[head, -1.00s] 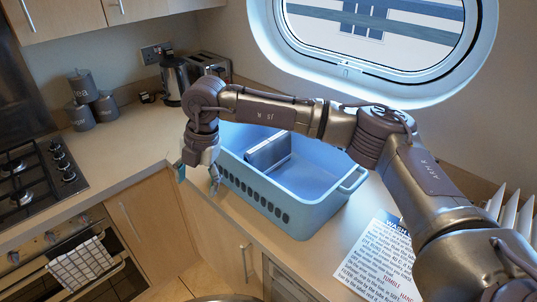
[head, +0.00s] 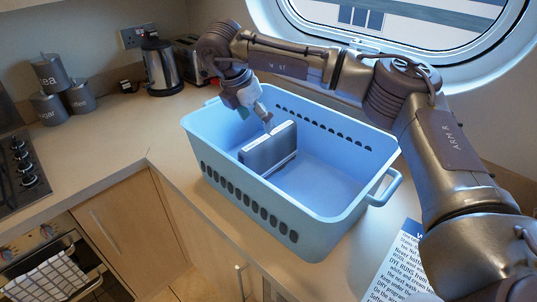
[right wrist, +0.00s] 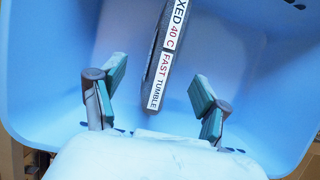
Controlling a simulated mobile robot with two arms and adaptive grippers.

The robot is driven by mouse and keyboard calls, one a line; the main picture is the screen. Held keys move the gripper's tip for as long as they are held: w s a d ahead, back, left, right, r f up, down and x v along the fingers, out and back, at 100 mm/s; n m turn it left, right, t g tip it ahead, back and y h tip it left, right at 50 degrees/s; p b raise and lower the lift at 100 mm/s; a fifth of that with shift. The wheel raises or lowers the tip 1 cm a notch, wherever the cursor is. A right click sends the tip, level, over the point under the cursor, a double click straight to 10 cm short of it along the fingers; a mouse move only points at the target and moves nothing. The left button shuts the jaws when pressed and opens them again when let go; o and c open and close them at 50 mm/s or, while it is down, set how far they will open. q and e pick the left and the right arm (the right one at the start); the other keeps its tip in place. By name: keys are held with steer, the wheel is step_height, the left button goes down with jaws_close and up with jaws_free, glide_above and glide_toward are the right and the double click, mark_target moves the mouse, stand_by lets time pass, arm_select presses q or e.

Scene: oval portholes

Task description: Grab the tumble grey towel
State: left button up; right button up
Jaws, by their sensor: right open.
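The grey towel (head: 270,150) is a folded slab standing on edge inside the blue basket (head: 335,200). In the right wrist view the towel (right wrist: 160,55) shows its narrow edge, with a white label reading "XED 40 C FAST TUMBLE". My right gripper (head: 262,120) is above the towel inside the basket's outline. In the right wrist view its two teal-padded fingers (right wrist: 160,88) are spread, one on each side of the towel's line, with nothing between them touching. My left gripper is not in view.
The basket's walls and handle (head: 385,188) surround the towel, with bare floor to its right. A printed sheet (head: 405,265) lies on the counter at right. A kettle (head: 160,68), toaster and grey canisters (head: 48,108) stand behind and left.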

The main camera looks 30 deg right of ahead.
mark_target(265, 135)
steer(key=p+x, duration=0.1)
steer(key=x, duration=0.6)
steer(key=shift+s+p, duration=0.1)
steer(key=shift+p, duration=0.3)
steer(key=shift+d+f, duration=0.1)
steer(key=shift+f, duration=0.2)
steer(key=shift+d+f+p, duration=0.15)
steer(key=shift+f+p, duration=0.05)
steer(key=shift+p, duration=0.1)
steer(key=x, duration=0.1)
steer(key=p+x, duration=0.1)
steer(key=x, duration=0.1)
steer(key=p+x, duration=0.1)
steer(key=shift+s+d+f, duration=0.1)
steer(key=shift+s+f, duration=0.1)
steer(key=shift+f, duration=0.2)
steer(key=shift+w, duration=0.1)
jaws_close()
